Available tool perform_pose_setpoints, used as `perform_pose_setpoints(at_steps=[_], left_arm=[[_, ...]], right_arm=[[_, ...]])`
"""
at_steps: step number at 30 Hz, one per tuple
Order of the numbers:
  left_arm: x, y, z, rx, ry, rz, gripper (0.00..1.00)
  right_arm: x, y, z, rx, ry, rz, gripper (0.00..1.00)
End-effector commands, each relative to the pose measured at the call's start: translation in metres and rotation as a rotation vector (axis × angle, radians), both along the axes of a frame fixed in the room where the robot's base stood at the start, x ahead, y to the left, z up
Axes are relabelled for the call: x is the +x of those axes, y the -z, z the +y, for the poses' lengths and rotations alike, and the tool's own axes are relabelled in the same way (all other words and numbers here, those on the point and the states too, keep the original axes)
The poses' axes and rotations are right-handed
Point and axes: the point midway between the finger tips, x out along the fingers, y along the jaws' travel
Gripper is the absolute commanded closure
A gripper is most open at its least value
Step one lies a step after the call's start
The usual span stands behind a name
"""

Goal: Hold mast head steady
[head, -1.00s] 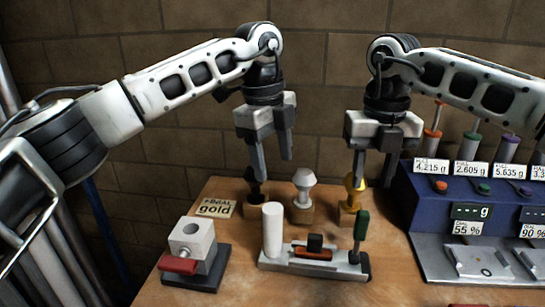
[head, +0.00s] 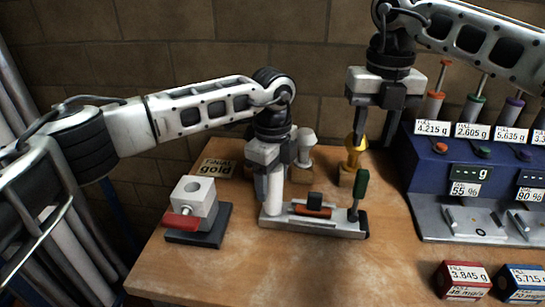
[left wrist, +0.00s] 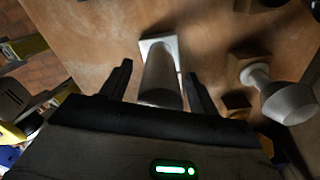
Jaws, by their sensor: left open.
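A white upright cylinder (head: 274,192) stands on the left end of a grey base plate (head: 335,228); I take it to be the mast. My left gripper (head: 270,180) is lowered over it from above. The left wrist view shows the cylinder (left wrist: 160,78) between the two spread fingers of this gripper (left wrist: 157,76), with gaps at both sides. My right gripper (head: 375,135) points down with its fingers apart, over or just in front of a gold stamp (head: 355,155); I cannot tell whether they touch.
A green-handled tool (head: 361,187) stands at the plate's right end. A white stamp (head: 303,145) is behind my left gripper. A grey block with a red handle (head: 183,218) is at the left, a blue dispenser unit (head: 440,165) at the right.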

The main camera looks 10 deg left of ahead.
Motion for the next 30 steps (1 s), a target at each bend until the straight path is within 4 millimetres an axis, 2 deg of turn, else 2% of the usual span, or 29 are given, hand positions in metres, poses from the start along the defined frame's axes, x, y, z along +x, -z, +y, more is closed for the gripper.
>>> perform_pose_setpoints(at_steps=[6, 15, 21, 22, 24, 30], left_arm=[[0.0, 0.016, 0.0, 0.0, 0.001, 0.001, 0.39], [0.0, 0.018, 0.0, 0.0, 0.001, 0.0, 0.39], [0.0, 0.018, 0.0, 0.0, 0.001, 0.0, 0.95], [0.0, 0.018, 0.0, 0.0, 0.001, 0.0, 1.0], [0.0, 0.018, 0.0, 0.0, 0.001, 0.0, 1.0], [0.0, 0.017, 0.0, 0.0, 0.001, -0.001, 1.0]], right_arm=[[0.0, 0.0, 0.0, 0.0, 0.0, 0.0, 0.64], [0.0, 0.0, 0.0, 0.0, 0.0, 0.0, 0.64], [0.0, 0.0, 0.0, 0.0, 0.0, 0.0, 0.64], [0.0, 0.0, 0.0, 0.0, 0.0, 0.0, 0.64], [0.0, 0.0, 0.0, 0.0, 0.006, 0.0, 0.56], [0.0, -0.001, 0.001, 0.003, 0.139, 0.002, 0.56]])
